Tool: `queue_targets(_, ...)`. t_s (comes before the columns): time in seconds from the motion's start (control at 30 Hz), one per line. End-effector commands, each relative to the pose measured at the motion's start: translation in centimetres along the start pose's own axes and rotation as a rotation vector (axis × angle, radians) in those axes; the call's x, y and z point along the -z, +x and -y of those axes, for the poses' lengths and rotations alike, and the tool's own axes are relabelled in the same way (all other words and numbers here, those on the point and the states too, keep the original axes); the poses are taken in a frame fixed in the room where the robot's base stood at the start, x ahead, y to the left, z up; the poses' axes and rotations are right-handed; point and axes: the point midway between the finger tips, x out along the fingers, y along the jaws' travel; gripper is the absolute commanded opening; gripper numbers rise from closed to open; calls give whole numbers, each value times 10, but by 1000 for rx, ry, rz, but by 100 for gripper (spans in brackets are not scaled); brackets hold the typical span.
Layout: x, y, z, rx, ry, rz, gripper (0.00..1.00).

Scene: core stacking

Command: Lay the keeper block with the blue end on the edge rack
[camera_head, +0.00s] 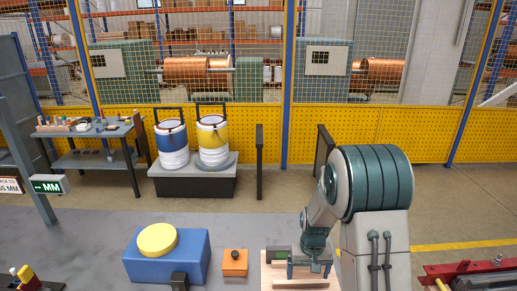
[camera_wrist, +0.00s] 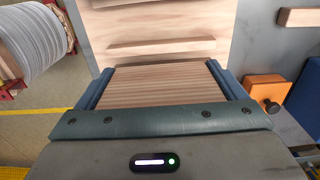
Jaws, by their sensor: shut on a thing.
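My gripper (camera_head: 307,268) reaches down over a pale wooden board at the front of the bench in the head view. In the wrist view its two blue-grey fingers (camera_wrist: 160,86) are shut on a wooden block with fine stripes (camera_wrist: 158,84), which spans the gap between them. No blue end can be made out on the held block. The pale wooden board (camera_wrist: 190,20) lies beyond the fingers, with a wooden strip (camera_wrist: 160,46) across it. I cannot tell whether the held block touches the board. I cannot tell which thing is the edge rack.
An orange block with a dark knob (camera_head: 235,263) and a blue box with a yellow round top (camera_head: 135,262) stand left of the board. Another wooden piece (camera_wrist: 298,17) lies at upper right in the wrist view. A large wound reel (camera_wrist: 35,40) stands at left there.

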Motion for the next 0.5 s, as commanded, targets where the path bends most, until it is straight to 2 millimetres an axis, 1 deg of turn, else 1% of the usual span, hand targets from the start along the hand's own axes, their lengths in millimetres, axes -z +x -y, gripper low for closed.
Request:
queue_targets(0.03,3,-12,0,0,0,-3,66)
queue_targets(0.5,26,-74,0,0,-1,-4,66)
